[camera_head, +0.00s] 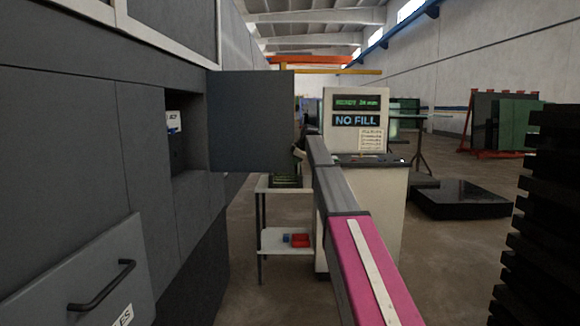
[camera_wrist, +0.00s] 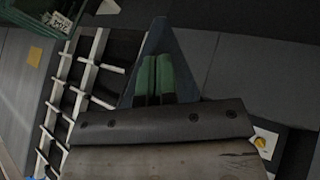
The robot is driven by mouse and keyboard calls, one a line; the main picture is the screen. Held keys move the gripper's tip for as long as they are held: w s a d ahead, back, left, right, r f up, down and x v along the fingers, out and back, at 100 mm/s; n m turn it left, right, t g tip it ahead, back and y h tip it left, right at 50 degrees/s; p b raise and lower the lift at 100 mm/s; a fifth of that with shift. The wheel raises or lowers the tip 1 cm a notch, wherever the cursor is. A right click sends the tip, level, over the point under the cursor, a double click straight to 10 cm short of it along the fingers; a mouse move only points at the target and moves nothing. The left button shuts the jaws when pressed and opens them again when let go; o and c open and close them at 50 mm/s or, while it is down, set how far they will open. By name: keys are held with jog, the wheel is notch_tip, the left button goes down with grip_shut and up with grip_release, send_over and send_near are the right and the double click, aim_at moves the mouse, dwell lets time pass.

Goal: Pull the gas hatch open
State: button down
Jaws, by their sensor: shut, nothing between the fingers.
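The gas hatch (camera_head: 250,120) is a flat dark grey panel in the head view. It stands swung out from the dark machine wall, its broad face towards the head camera. Left of it an open recess (camera_head: 185,135) shows in the wall, with a small white and blue part inside. My gripper (camera_head: 299,154) is at the hatch's lower right edge, partly hidden; I cannot tell whether it touches. In the wrist view my gripper's green fingers (camera_wrist: 153,80) are together and empty, in front of a blue-grey pointed panel, likely the hatch edge.
A lower panel with a black handle (camera_head: 102,287) tilts out of the wall at lower left. A white console reading NO FILL (camera_head: 357,120) stands behind my arm. A small white table (camera_head: 284,240) with a red bin is below. Dark stacked slabs (camera_head: 545,230) stand at right.

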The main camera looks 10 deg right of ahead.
jog(key=w+d+n, duration=0.1)
jog(key=w, duration=1)
jog(key=shift+y, duration=0.4)
